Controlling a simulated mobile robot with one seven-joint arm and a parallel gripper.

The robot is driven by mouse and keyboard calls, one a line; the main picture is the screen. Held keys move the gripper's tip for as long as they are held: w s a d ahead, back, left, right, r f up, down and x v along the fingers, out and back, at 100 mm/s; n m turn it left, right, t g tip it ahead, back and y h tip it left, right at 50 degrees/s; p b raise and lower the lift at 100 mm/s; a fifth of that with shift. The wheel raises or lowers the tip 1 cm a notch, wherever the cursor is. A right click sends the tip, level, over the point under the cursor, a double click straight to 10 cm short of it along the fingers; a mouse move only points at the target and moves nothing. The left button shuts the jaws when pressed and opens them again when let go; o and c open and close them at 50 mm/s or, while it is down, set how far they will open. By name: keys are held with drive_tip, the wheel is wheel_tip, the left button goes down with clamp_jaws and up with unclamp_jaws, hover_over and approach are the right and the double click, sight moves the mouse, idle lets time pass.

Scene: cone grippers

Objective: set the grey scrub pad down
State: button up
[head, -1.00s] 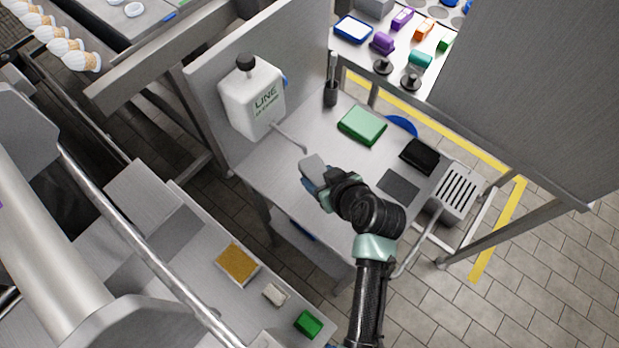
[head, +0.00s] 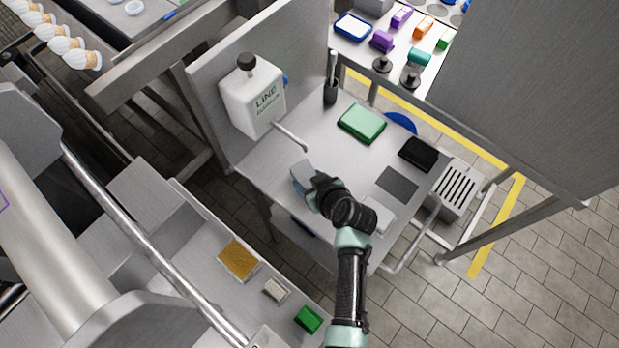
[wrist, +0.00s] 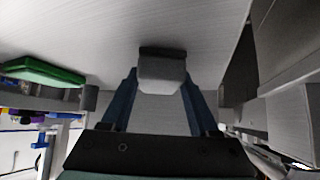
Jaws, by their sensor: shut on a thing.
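The grey scrub pad (wrist: 161,75) is a light grey block with a dark band along its far edge, held between the two blue fingers of my gripper (wrist: 157,88) in the wrist view. In the head view my gripper (head: 306,188) is over the left front part of the steel table (head: 268,170), with the grey pad (head: 302,172) at its tip. The gripper is shut on the pad. I cannot tell whether the pad touches the table top.
A white bottle (head: 253,97) with a spout stands behind left. A green pad (head: 361,123), a black pad (head: 419,154) and a dark grey square (head: 397,184) lie to the right. A black holder (head: 330,92) stands at the back. Bare table lies between bottle and green pad.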

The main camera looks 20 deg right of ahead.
drive_tip(key=shift+f, duration=0.2)
drive_tip(key=o, duration=1.4)
drive_tip(key=shift+o, duration=0.2)
drive_tip(key=shift+r, duration=0.1)
drive_tip(key=shift+r, duration=0.2)
drive_tip(key=shift+s+r, duration=0.1)
drive_tip(key=shift+s, duration=0.2)
drive_tip(key=v, duration=1.1)
drive_tip(key=shift+r, duration=0.15)
